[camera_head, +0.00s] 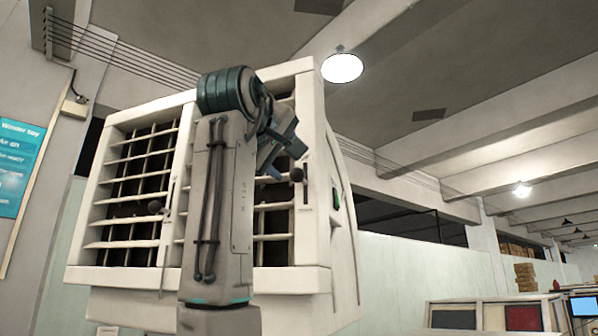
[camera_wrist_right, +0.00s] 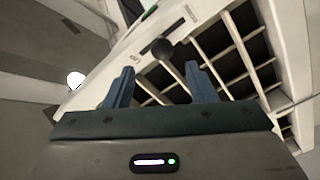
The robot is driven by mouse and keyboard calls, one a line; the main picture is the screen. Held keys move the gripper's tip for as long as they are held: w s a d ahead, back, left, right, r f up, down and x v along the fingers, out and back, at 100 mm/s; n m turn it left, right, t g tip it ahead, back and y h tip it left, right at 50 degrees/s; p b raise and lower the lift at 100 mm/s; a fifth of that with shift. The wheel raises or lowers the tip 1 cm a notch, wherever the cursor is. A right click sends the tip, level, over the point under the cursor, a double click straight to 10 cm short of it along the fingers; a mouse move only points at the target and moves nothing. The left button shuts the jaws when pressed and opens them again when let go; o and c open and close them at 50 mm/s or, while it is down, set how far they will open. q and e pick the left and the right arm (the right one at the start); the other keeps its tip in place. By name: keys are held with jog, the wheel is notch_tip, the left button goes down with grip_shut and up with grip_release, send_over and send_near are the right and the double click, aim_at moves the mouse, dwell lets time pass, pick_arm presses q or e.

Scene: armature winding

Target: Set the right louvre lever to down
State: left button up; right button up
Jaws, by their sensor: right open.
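The right louvre lever (camera_head: 296,174) has a dark round knob and stands beside a short vertical slot on the right edge of the white louvred unit (camera_head: 318,230). In the head view the knob is near the slot's upper part. My right gripper (camera_head: 283,160) is open just left of the knob. My left gripper is not in view.
Slats (camera_wrist_right: 235,60) lie close to the fingers. Free room lies right of the unit.

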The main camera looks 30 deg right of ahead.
aim_at(294, 173)
jog(key=p+x, duration=0.1)
jog(key=x, duration=0.2)
jog(key=p+x, duration=0.1)
jog(key=shift+w+d+r+p, duration=0.3)
jog(key=x, duration=0.2)
jog(key=f+p+x, duration=0.1)
jog(key=x, duration=0.1)
jog(key=shift+w, duration=0.2)
jog(key=shift+w+d, duration=0.15)
jog(key=shift+d, duration=0.25)
jog(key=shift+s+a, duration=0.2)
jog(key=shift+s, duration=0.05)
jog(key=shift+s+a+r, duration=0.15)
jog(key=shift+a, duration=0.2)
jog(key=c, duration=0.7)
grip_shut()
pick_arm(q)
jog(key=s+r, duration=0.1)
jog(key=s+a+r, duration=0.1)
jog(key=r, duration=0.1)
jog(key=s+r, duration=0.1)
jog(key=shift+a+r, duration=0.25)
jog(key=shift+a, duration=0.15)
